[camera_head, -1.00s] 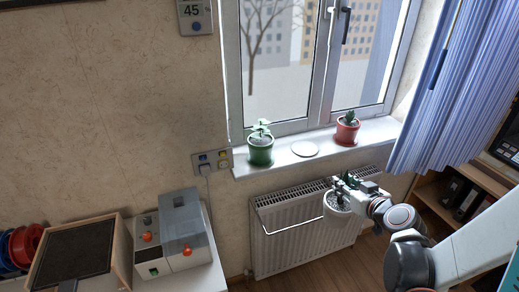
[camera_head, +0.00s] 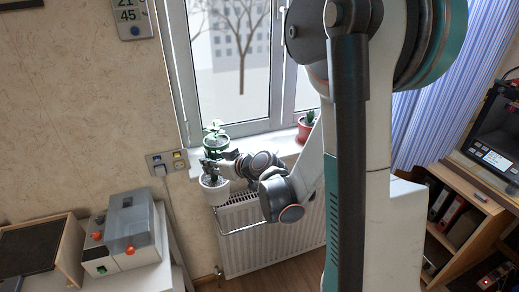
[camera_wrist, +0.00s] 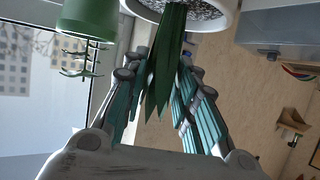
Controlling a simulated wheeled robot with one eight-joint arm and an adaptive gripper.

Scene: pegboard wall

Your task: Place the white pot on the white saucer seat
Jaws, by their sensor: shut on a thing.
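The white pot (camera_head: 214,191), with a dark green plant, hangs at my gripper (camera_head: 213,166) in front of the windowsill, just below the green pot in the head view. In the wrist view the pot (camera_wrist: 232,14) is at the top, and its long leaves run down between my gripper's fingers (camera_wrist: 155,72).
A green pot (camera_head: 216,146) with a plant stands on the sill (camera_head: 287,142) close to the held pot. A red pot (camera_head: 305,132) stands further right, partly behind my arm. The radiator (camera_head: 260,235) is below. A machine (camera_head: 128,232) stands at lower left.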

